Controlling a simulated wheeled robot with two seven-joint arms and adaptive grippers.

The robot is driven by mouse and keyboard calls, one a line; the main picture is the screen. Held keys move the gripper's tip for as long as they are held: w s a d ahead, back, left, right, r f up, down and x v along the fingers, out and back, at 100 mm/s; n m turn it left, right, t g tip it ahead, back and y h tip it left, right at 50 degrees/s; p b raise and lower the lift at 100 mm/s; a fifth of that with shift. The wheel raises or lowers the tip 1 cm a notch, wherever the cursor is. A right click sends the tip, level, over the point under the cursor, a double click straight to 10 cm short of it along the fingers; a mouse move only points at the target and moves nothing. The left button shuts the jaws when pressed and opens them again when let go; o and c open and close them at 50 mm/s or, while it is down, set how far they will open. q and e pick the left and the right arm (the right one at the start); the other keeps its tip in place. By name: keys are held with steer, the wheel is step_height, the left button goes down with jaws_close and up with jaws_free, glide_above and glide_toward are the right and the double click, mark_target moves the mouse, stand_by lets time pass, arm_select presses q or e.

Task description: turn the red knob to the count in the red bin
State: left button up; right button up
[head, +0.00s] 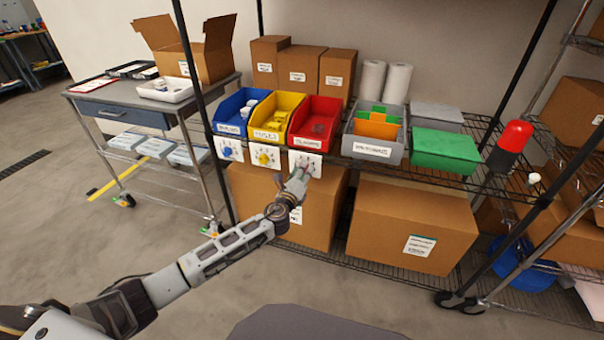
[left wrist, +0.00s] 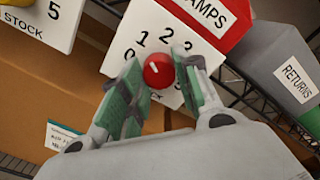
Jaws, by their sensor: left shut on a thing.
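The red knob (left wrist: 158,71) shows in the left wrist view on a white numbered plate (left wrist: 130,42) under the red bin. Its pale pointer line slants to the upper left in that view. My left gripper (left wrist: 160,78) is shut on the knob, with a green-padded finger on each side. In the head view my left gripper (head: 300,178) reaches the plate and hides the knob. The red bin (head: 316,120) stands on the shelf with small dark red items in it; I cannot count them. My right gripper is not in view.
A blue bin (head: 236,112) with a blue knob (head: 227,151) and a yellow bin (head: 275,117) with a yellow knob (head: 263,158) stand to the left. A grey returns bin (head: 372,150) stands to the right. Cardboard boxes (head: 411,232) fill the shelf below.

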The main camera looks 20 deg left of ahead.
arm_select(q)
steer(key=shift+a, duration=0.1)
steer(key=o, duration=0.9)
steer(key=shift+o, duration=0.6)
steer(key=shift+s, duration=0.1)
steer(key=s, duration=1.1)
steer(key=shift+s+a, duration=0.2)
steer(key=shift+s, duration=0.2)
steer(key=shift+n, duration=0.3)
